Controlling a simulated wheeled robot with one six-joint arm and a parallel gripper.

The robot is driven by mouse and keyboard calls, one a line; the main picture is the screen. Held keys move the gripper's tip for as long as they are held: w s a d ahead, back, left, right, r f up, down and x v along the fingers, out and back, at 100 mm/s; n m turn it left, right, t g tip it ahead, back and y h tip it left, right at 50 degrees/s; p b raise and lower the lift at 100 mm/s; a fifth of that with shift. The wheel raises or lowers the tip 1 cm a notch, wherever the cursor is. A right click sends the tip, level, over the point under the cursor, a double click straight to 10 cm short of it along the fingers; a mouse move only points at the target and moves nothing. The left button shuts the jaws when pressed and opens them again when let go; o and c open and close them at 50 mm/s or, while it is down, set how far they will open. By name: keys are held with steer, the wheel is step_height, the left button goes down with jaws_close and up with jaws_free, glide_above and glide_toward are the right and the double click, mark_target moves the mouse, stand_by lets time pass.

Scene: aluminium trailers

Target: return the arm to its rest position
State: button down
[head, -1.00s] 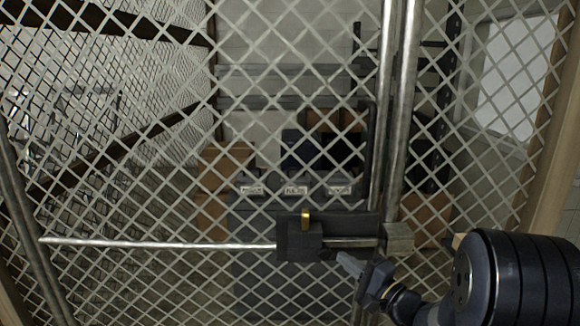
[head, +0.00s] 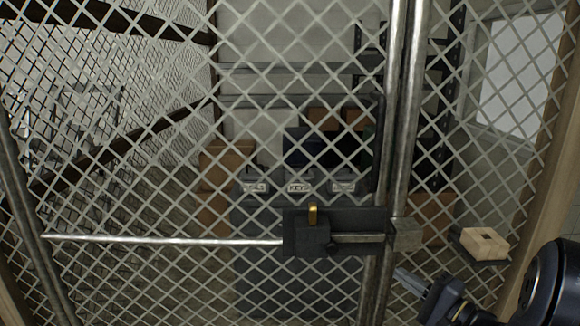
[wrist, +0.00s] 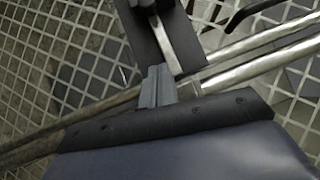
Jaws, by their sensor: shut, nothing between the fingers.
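My gripper (head: 412,283) is at the lower right in the head view, in front of the mesh gate and to the right of and below the latch. Its grey fingers are shut with nothing between them. In the wrist view the closed fingers (wrist: 157,87) point toward the dark latch plate and its bar, and I cannot tell how near they are. My arm (head: 550,290) comes in from the lower right corner.
A wire mesh gate with metal posts (head: 402,120) fills the view. A sliding bolt latch (head: 312,236) with a brass knob is on it. A wooden block (head: 484,243) sits at the right. Behind the mesh are cardboard boxes (head: 228,160) and a grey cabinet with labels.

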steer(key=shift+v, duration=1.35)
steer(key=shift+r, duration=0.15)
